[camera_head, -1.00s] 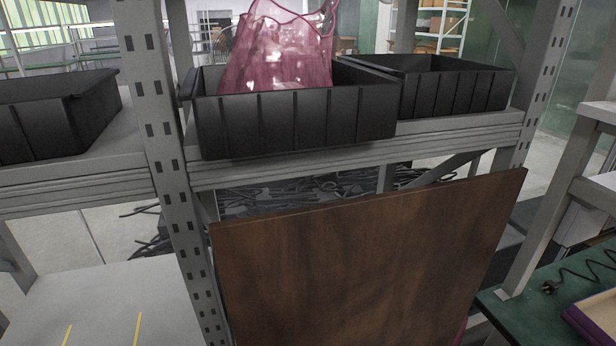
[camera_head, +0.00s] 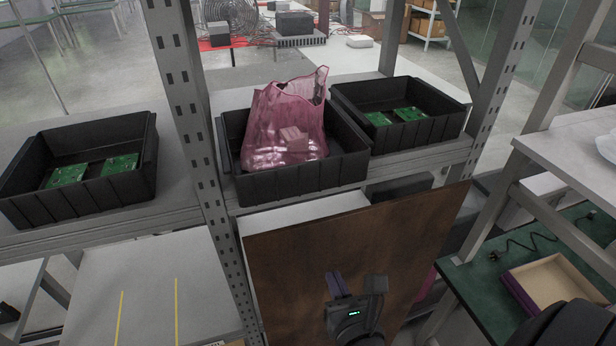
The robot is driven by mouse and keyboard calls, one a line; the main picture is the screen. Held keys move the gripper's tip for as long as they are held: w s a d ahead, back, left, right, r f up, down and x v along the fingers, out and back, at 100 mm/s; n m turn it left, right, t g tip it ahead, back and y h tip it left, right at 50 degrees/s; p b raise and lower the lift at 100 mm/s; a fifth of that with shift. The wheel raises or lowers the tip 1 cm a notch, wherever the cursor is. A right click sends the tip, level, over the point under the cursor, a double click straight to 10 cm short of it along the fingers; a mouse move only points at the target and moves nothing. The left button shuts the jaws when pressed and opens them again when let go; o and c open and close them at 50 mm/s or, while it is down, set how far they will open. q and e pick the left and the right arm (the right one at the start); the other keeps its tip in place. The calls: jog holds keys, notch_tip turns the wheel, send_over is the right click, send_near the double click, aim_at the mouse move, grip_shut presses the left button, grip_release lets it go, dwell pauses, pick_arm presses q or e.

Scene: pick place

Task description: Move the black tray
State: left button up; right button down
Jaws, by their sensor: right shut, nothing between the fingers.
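Three black trays stand on the grey shelf. The left black tray (camera_head: 110,192) holds green circuit boards. The middle black tray (camera_head: 300,182) holds a pink translucent bag (camera_head: 287,125) with a small box showing in it. The right black tray (camera_head: 420,132) also holds green boards. Which one the task means, I cannot tell. My right gripper (camera_head: 356,290) is low in the view, in front of the brown board and below the middle tray, apart from every tray. It is shut and empty. My left gripper is not in view.
A shelf upright (camera_head: 190,110) stands between the left and middle trays. A brown wooden board (camera_head: 420,235) leans below the shelf. At right, a green-topped table (camera_head: 480,290) holds a shallow open box (camera_head: 550,283) and a black cable.

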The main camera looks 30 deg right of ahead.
notch_tip(320, 180, up, 8)
jog(key=a+n+t+p, duration=0.1)
jog(key=n+t, duration=0.1)
jog(key=p, duration=0.2)
send_near(303, 190)
jog(key=x, duration=0.7)
jog(key=shift+w+d+r, duration=0.1)
jog(key=shift+w, duration=0.1)
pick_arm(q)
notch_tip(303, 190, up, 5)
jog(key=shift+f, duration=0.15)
pick_arm(e)
jog(key=b+x, duration=0.2)
jog(key=x, duration=0.4)
jog(key=shift+w+f+b, duration=0.2)
jog(key=shift+w+b, duration=0.2)
jog(key=shift+w+d+r, duration=0.15)
jog(key=shift+w, duration=0.1)
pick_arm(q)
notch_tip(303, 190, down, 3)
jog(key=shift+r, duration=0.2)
